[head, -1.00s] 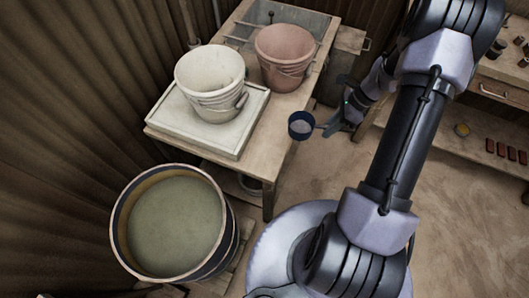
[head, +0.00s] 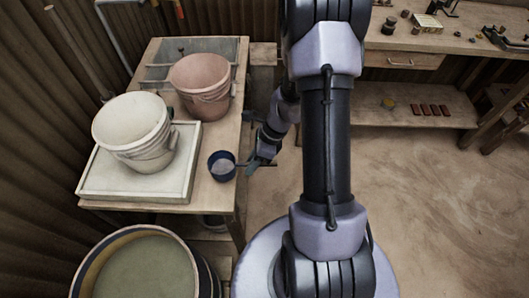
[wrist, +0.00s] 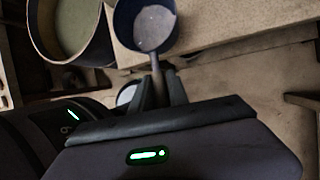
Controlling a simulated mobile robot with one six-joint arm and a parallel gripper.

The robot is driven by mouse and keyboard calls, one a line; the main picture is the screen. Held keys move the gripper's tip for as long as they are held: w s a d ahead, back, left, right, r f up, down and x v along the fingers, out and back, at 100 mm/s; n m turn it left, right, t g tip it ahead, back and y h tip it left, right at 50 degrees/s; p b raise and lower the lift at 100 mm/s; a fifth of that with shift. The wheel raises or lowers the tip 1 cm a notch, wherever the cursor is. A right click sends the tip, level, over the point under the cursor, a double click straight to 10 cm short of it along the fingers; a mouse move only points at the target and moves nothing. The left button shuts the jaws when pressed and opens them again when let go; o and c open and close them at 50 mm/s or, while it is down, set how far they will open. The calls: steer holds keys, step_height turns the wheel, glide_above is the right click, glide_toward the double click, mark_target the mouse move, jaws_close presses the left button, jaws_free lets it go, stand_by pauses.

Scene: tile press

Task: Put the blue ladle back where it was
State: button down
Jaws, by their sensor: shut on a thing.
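The blue ladle (head: 222,165) has a dark blue round cup with some pale content in it. It also shows in the wrist view (wrist: 146,25), cup ahead of the fingers. My gripper (head: 258,163) is shut on its handle, and in the wrist view the fingers (wrist: 158,90) close around the handle. In the head view the cup appears over the right edge of the wooden table (head: 218,196). I cannot tell its height above the table.
A white bucket (head: 133,130) stands on a pale square board (head: 140,185) on the table. A pinkish bucket (head: 201,84) stands behind it. A large barrel (head: 145,270) of greenish liquid is at lower left. A workbench (head: 410,45) is at back right. The floor at right is clear.

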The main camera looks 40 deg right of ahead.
steer(key=a+f+b, duration=0.1)
steer(key=a+f, duration=0.1)
steer(key=s+a+f+b, duration=0.1)
steer(key=a+f+b, duration=0.1)
steer(key=shift+a+b, duration=0.25)
steer(key=shift+b, duration=0.05)
steer(key=shift+f, duration=0.15)
steer(key=c, duration=1.3)
jaws_free()
